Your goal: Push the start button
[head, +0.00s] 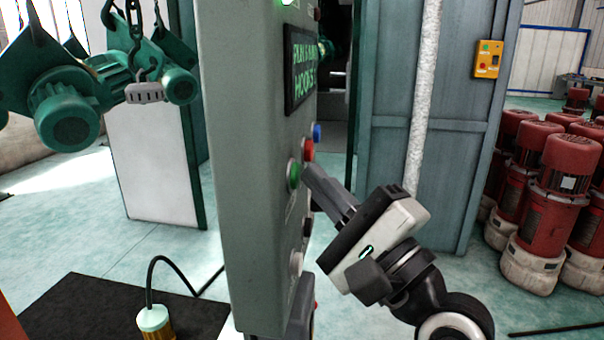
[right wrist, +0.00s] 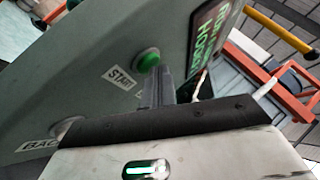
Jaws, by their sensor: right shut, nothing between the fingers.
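The green start button (head: 293,174) is on the face of a grey-green control panel (head: 240,150), below a display with green text. In the right wrist view the green button (right wrist: 147,61) has a START label (right wrist: 121,77) beside it. My right gripper (head: 312,172) is shut and empty, its fingertips close to the panel face by the red and green buttons. In the right wrist view the fingertips (right wrist: 163,72) are right beside the green button; I cannot tell whether they touch it. My left gripper is not in view.
A red button (head: 308,149) and a blue button (head: 317,132) sit just above the green one, and a pale button (head: 296,263) lower down. Green hoist parts (head: 66,115) hang at the left. Red motors (head: 562,180) stand at the right.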

